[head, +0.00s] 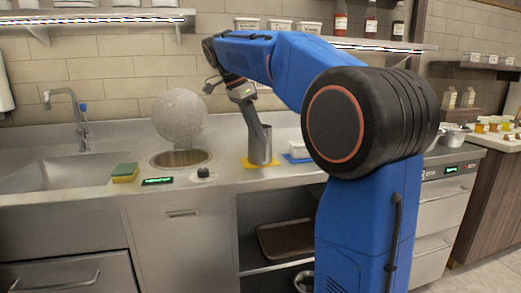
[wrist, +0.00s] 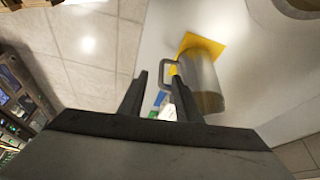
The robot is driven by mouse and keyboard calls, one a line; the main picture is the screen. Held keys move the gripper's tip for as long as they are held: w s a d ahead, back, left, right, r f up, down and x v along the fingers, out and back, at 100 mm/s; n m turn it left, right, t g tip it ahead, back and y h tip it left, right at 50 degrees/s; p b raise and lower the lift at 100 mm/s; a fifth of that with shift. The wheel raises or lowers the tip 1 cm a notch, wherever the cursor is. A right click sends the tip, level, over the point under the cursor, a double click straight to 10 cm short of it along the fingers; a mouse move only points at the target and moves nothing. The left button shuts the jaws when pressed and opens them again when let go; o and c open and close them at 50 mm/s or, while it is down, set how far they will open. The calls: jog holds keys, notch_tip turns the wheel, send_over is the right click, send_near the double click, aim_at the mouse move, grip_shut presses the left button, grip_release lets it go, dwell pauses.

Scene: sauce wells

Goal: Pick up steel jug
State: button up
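The steel jug (head: 261,151) stands upright on a yellow mat (head: 248,165) on the counter. In the wrist view the jug (wrist: 205,85) lies right of my fingers, with its looped handle (wrist: 162,66) toward them. My gripper (wrist: 158,76) is open. In the wrist view the handle's outer bar appears between the two fingertips, with the right fingertip overlapping the handle loop. I cannot tell whether the fingers touch it. In the head view my gripper reaches down at the jug, and its fingertips are hard to make out there.
A round well (head: 181,158) with a raised round lid (head: 180,115) is left of the jug. A black knob (head: 203,174) and a sponge (head: 125,173) sit near the front edge. A white container (head: 298,149) on a blue mat stands right of the jug. A shelf hangs above.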

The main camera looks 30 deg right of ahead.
aim_at(265, 159)
jog(key=shift+d+x, duration=0.15)
jog(key=shift+x, duration=1.8)
jog(key=shift+d+x, duration=0.15)
jog(key=shift+x, duration=1.75)
jog(key=shift+w+r, duration=0.1)
grip_shut()
